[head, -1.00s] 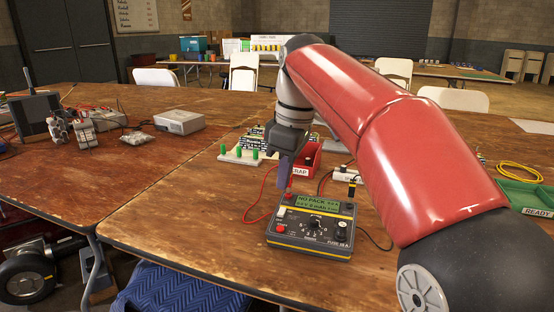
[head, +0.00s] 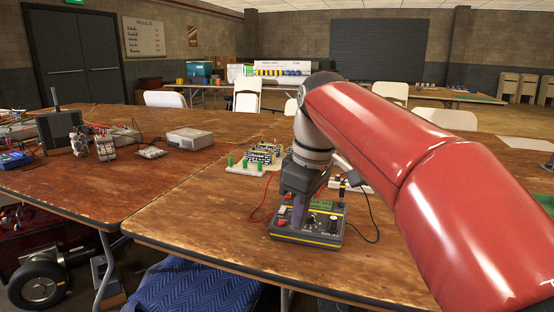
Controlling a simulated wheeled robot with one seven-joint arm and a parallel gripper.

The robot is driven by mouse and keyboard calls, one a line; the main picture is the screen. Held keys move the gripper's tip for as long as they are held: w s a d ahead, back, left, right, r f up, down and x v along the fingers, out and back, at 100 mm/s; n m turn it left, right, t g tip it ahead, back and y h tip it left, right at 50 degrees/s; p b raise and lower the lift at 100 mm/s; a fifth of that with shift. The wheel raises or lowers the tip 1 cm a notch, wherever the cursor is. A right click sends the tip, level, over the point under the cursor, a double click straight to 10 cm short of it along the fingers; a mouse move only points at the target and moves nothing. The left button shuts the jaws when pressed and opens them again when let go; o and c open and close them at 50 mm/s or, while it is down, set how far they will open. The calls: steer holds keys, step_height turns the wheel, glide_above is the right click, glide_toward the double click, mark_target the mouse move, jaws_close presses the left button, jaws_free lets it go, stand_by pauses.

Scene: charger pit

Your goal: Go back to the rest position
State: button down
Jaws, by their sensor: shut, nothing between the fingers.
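My gripper (head: 298,212) hangs from my red arm in the head view, pointing down in front of the charger. Its fingers look shut with nothing between them. The charger (head: 310,238), a dark box with yellow trim, knobs and a green display, stands on the wooden table. My gripper covers part of the charger's left side and display. I cannot tell whether the fingers touch it.
A white board with green pegs (head: 246,165) lies behind the charger on the left. Red and black leads run beside the charger. A grey box (head: 190,139) and a dark radio-like unit (head: 60,128) stand on the left table. The table's front left is bare.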

steer(key=s+d+f+m+t, duration=0.2)
steer(key=s+d+f+m, duration=0.3)
steer(key=s+f, duration=0.3)
steer(key=s+d+f+m+t+h, duration=0.1)
steer(key=s+d+f+m+t, duration=0.1)
steer(key=s+d+f+m, duration=0.4)
steer(key=s+f+m, duration=0.1)
steer(key=s+f, duration=0.1)
steer(key=s, duration=0.1)
steer(key=shift+s+h, duration=0.3)
steer(key=shift+s, duration=0.1)
steer(key=shift+d, duration=0.1)
